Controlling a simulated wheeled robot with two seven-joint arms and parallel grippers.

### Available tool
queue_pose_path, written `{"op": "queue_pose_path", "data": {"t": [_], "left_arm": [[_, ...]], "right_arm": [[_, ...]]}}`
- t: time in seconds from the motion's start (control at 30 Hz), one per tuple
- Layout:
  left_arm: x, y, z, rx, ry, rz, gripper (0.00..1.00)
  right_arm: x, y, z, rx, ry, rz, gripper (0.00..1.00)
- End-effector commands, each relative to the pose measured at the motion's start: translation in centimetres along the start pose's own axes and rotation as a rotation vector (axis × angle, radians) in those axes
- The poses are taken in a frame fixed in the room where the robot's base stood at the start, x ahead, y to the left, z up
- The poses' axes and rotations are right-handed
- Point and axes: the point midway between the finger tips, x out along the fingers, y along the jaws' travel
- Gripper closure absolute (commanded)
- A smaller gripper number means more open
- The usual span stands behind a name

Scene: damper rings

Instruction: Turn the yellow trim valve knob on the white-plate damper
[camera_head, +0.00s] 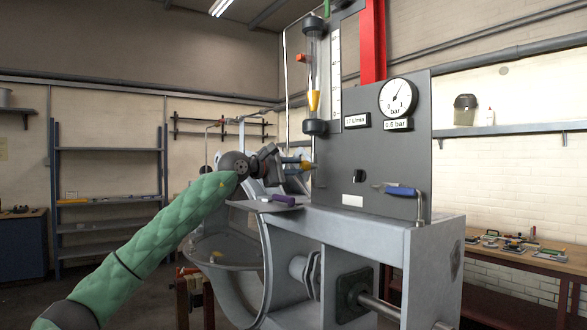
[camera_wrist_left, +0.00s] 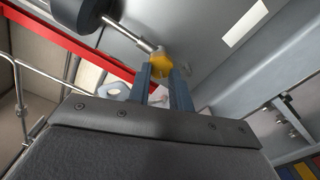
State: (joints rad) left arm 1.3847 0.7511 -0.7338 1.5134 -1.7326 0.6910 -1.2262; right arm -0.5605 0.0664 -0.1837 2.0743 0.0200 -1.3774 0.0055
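The yellow trim valve knob (camera_head: 306,164) sticks out to the left of the grey panel (camera_head: 368,160), on a short metal stem, below the glass tube. My left gripper (camera_head: 292,161) reaches it from the left. In the left wrist view the yellow knob (camera_wrist_left: 157,66) sits at the tips of the two fingers of my left gripper (camera_wrist_left: 160,72), which stand apart with a gap between them. I cannot tell whether both fingers touch the knob. A blank white plate (camera_head: 352,201) is on the panel's lower part. My right gripper is not in view.
A blue-handled lever (camera_head: 401,191) is at the panel's lower right. A gauge (camera_head: 398,98) and a glass flow tube (camera_head: 314,80) are above. A purple object (camera_head: 284,199) lies on a ledge below my gripper. A workbench (camera_head: 530,258) stands at right.

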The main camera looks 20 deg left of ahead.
Motion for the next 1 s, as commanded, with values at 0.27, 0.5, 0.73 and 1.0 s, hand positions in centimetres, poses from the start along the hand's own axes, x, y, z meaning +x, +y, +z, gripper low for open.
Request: {"op": "queue_pose_path", "data": {"t": [0.27,0.5,0.73,1.0], "left_arm": [[0.0,0.0,0.0,-0.001,0.000,0.000,0.78],[-0.5,-0.1,-0.1,-0.001,0.000,0.000,0.78],[-1.2,-0.1,0.0,-0.001,0.000,0.000,0.78],[-2.0,-0.1,0.0,-0.001,0.000,0.000,0.78]], "right_arm": [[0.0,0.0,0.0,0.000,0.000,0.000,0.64],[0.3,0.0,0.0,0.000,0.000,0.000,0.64],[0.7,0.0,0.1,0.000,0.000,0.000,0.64],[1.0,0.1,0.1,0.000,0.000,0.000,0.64]]}}
